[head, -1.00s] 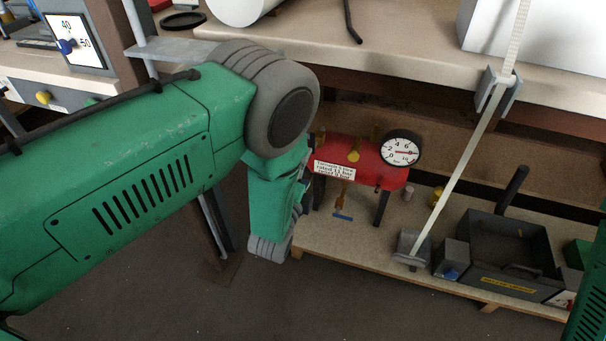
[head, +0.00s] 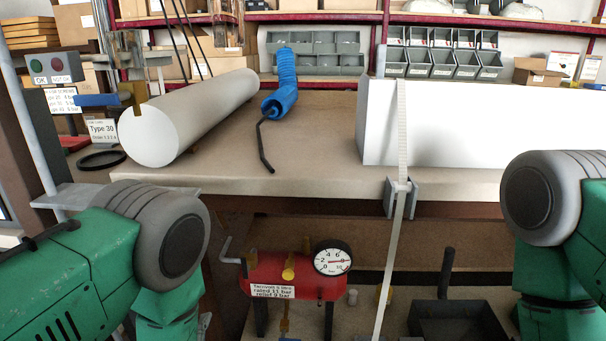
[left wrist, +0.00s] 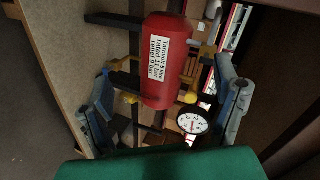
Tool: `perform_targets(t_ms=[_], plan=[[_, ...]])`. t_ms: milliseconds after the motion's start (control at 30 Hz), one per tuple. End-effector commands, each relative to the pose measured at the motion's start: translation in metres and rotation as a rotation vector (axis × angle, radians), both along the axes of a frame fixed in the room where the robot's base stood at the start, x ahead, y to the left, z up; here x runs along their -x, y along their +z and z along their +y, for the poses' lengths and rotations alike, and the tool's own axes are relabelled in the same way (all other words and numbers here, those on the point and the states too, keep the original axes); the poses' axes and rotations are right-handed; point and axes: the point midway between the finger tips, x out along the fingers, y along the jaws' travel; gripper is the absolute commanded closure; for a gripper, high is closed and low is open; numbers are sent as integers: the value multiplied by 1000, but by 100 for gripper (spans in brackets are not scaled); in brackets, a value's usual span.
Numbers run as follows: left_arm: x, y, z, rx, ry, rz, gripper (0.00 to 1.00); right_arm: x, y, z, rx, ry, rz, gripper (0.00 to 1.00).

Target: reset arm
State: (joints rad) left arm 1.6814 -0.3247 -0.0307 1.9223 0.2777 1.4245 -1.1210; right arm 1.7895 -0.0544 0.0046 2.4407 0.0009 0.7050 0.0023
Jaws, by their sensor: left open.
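My left arm (head: 95,265) comes in from the left in the head view, its round grey joint in front of the bench's front edge. My left gripper (left wrist: 163,70) shows in the left wrist view, with its two fingers wide apart and nothing held. A red pressure tank (head: 262,268) with a white label stands under the bench. In the left wrist view the tank (left wrist: 182,76) lies beyond and between the open fingers. Its round gauge (head: 332,258) is at its right end. My right arm (head: 545,230) is at the right edge; its gripper is out of view.
On the bench top (head: 310,140) lie a white roll (head: 195,115), a blue coiled hose (head: 283,85) and a large white block (head: 440,125). A pale strap (head: 401,150) hangs down past a clamp at the front edge. A dark tray (head: 460,325) sits on the lower shelf.

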Motion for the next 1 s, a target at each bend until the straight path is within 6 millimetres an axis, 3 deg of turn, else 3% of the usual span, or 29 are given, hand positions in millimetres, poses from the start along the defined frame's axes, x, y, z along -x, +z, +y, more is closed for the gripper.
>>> perform_targets(t_ms=[33, 100, 200, 367, 567, 600, 1000], plan=[[28, -17, 20, 103, 74, 138, 17, 0, 0, 0, 0, 0, 0, 60], [72, -38, 41, 262, 207, 328, 17, 0, 0, 0, 0, 0, 0, 60], [136, -54, 58, 441, 407, 549, 17, 0, 0, 0, 0, 0, 0, 60], [222, -58, 69, 624, 706, 796, 17, 0, 0, 0, 0, 0, 0, 60], [313, -41, 71, 745, 1050, 1013, 17, 0, 0, 0, 0, 0, 0, 60], [309, -27, 70, 746, 1042, 1004, 17, 1, 15, 0, 0, 0, 1, 60], [306, 66, 70, 743, 1033, 997, 17, 0, 110, 0, 0, 0, 0, 60]])
